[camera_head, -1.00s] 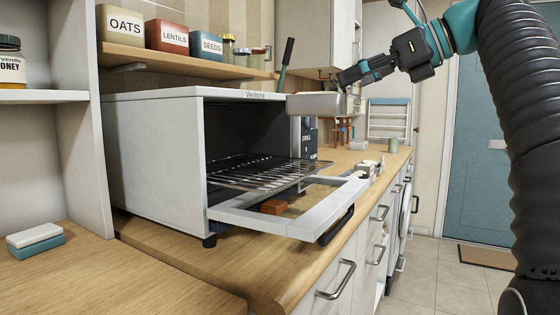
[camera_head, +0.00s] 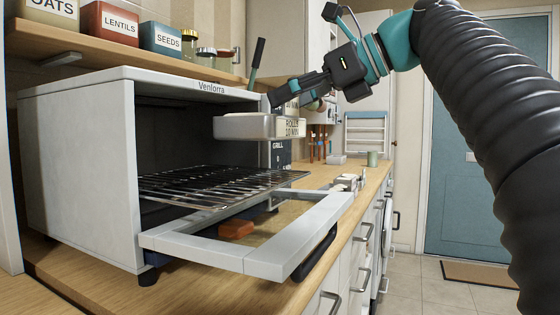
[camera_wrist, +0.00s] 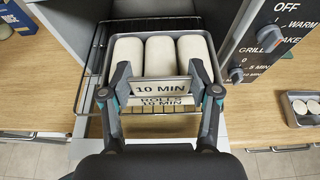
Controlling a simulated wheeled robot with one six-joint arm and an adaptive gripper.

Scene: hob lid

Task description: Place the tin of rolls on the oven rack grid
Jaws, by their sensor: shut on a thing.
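The tin of rolls (camera_head: 243,127) is a grey rectangular tin, held level above the rack in the head view. The wrist view shows the tin (camera_wrist: 103,60) with three pale rolls (camera_wrist: 159,57) side by side and a "10 MIN" label at its near side. My gripper (camera_wrist: 160,88) is shut on the tin's near side, and it also shows in the head view (camera_head: 283,98). The oven rack grid (camera_head: 205,186) sticks out of the open oven (camera_head: 85,165), below the tin with a gap between. In the wrist view the rack's wires (camera_wrist: 85,112) show around and under the tin.
The oven door (camera_head: 265,258) is folded down in front, with a dark handle (camera_head: 314,253). The control panel (camera_wrist: 262,45) stands right of the opening. A small tin (camera_wrist: 303,108) lies on the counter at right. An orange block (camera_head: 236,229) lies under the rack.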

